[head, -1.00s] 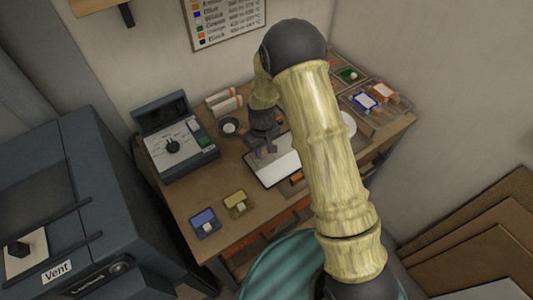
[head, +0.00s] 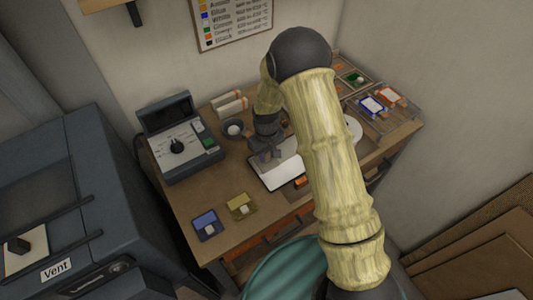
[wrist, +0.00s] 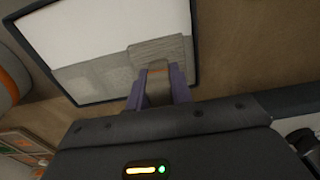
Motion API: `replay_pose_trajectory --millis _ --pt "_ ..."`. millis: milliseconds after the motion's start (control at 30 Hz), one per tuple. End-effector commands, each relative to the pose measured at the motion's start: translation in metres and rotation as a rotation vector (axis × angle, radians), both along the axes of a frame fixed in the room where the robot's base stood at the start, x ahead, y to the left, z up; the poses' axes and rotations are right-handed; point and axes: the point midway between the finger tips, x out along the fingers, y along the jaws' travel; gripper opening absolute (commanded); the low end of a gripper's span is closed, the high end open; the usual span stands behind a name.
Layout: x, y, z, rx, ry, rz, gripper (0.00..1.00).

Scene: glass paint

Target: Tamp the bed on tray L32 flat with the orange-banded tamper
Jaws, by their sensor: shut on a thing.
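A dark-rimmed tray (head: 270,188) with a pale, whitish bed (head: 284,172) lies on the bench. In the wrist view the tray's rim (wrist: 197,40) and its bed (wrist: 90,35) fill the upper part. The bed there is white on one side and has grey, textured patches near my gripper. My gripper (wrist: 158,92) has purple fingers shut on the tan handle of the tamper (wrist: 157,80), with a trace of orange at its far end. The tamper is over the tray's bed; I cannot tell whether its face touches. In the head view my gripper (head: 266,157) is at the tray's left part.
A control box (head: 180,145) stands left of the tray, with a small bowl (head: 234,129) behind. Blue (head: 206,224) and yellow (head: 240,206) trays lie at the front. An orange item (head: 301,182) lies beside the tray's right.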

Motion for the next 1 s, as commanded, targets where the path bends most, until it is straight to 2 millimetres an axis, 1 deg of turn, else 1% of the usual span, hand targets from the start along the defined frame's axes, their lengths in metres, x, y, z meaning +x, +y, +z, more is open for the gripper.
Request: replay_pose_trajectory --millis 1000 --pt "0.0001 0.0001 -0.0057 0.000 0.000 0.000 0.04"
